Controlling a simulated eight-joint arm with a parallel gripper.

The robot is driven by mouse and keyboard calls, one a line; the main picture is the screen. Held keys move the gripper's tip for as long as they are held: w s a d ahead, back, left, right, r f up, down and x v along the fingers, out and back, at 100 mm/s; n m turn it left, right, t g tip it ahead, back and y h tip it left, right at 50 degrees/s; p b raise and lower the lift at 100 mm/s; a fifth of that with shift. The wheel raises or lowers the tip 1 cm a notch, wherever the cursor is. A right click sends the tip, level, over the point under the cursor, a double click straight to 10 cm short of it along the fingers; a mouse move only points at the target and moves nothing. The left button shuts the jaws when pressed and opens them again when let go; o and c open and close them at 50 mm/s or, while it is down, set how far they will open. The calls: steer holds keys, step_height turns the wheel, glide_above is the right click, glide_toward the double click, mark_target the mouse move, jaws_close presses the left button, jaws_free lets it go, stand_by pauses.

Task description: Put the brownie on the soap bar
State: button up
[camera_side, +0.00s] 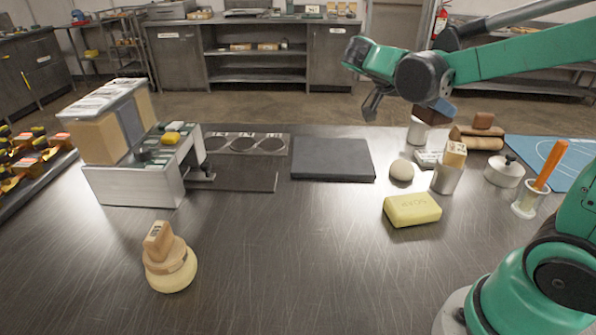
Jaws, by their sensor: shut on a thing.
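The yellow soap bar (412,210), with letters pressed into its top, lies flat on the steel table, right of centre. Its top is bare. The brownie (428,116) is a dark brown block at the back right, above a pale cup. My gripper (440,106) is beside it under my wrist, shut on the brownie and above and behind the soap bar. My wrist hides part of the grip, and the exact finger contact is hard to see.
Near the soap bar stand a round stone-like ball (401,171), a metal cup (446,178) holding a tan block, a lidded pot (503,172) and a holder with an orange stick (528,200). A dark slab (333,159) lies left. The front middle table is clear.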

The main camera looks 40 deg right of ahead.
mark_target(406, 194)
step_height(406, 194, down, 16)
steer(key=shift+f, duration=0.2)
steer(key=o, duration=1.4)
steer(key=v, duration=0.6)
steer(key=shift+w+a+r, duration=0.1)
steer(key=shift+a+r, duration=0.05)
steer(key=shift+a, duration=0.15)
steer(key=shift+a+r+n+t+y, duration=1.1)
steer(key=shift+a+n+t+y, duration=0.85)
steer(key=shift+n, duration=1.8)
steer(key=shift+a+r+n+t+y, duration=1.05)
steer(key=shift+a+n+t+y, duration=0.9)
steer(key=shift+n, duration=1.85)
steer(key=shift+a+r+n+t+y, duration=1.1)
steer(key=shift+a+n+t+y, duration=0.85)
steer(key=shift+n, duration=1.8)
